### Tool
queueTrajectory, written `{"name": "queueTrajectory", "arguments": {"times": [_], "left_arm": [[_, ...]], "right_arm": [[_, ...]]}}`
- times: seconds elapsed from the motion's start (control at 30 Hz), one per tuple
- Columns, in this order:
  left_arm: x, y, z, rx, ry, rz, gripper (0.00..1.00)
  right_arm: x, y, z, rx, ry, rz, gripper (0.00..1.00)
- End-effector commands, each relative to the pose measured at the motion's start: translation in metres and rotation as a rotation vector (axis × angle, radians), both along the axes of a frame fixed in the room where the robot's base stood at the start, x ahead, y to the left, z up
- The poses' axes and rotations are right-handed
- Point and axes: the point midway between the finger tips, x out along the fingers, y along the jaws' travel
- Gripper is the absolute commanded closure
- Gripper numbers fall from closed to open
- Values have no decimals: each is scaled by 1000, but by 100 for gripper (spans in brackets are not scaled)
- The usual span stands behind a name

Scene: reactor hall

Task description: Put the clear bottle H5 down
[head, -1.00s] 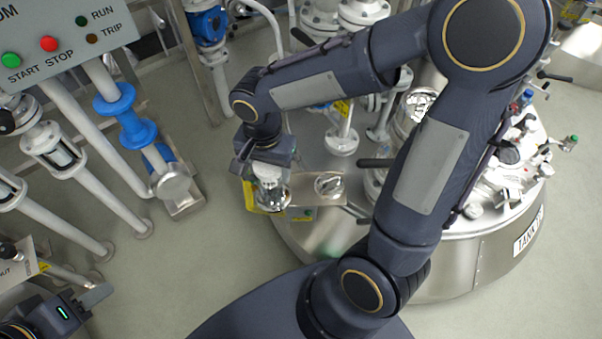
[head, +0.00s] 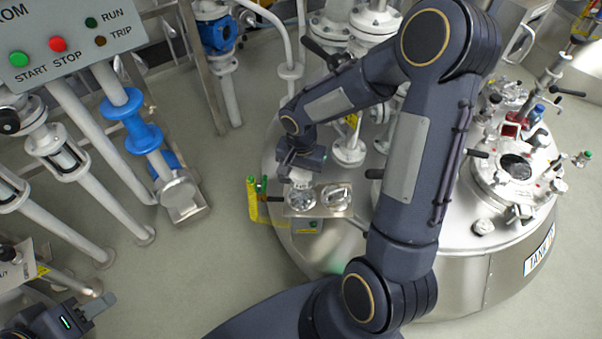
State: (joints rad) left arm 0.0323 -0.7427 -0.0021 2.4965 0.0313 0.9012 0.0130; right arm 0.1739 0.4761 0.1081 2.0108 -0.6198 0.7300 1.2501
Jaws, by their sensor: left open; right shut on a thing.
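My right gripper (head: 300,168) points down over the small metal shelf on the side of the tank. It is shut on the clear bottle H5 (head: 301,197), holding it near its top. The bottle is upright at the left part of the metal shelf (head: 320,211), beside a round clear or shiny thing (head: 337,195) on the right part. I cannot tell whether the bottle's base touches the shelf. My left gripper (head: 98,304) is open and empty at the lower left, partly cut off by the picture edge.
A yellow holder with green parts (head: 257,205) sits just left of the shelf. The steel tank (head: 460,262), with valves and an open port (head: 516,168) on top, fills the right. White pipes (head: 105,180) and a control panel (head: 70,40) stand at left. Grey floor between is clear.

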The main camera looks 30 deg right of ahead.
Motion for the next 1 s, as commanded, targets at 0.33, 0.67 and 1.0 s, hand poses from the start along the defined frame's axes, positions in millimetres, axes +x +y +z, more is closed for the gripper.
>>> {"name": "queueTrajectory", "arguments": {"times": [0.33, 0.67, 1.0], "left_arm": [[0, 0, -5, 0, 0, 0, 59], [0, 0, -3, 0, 0, 0, 59], [0, 0, 8, 0, 0, 0, 59]], "right_arm": [[0, 0, -4, 0, -3, -1, 85], [0, 0, -2, 0, -1, -1, 20], [1, 0, 23, -2, -7, -2, 20]]}}
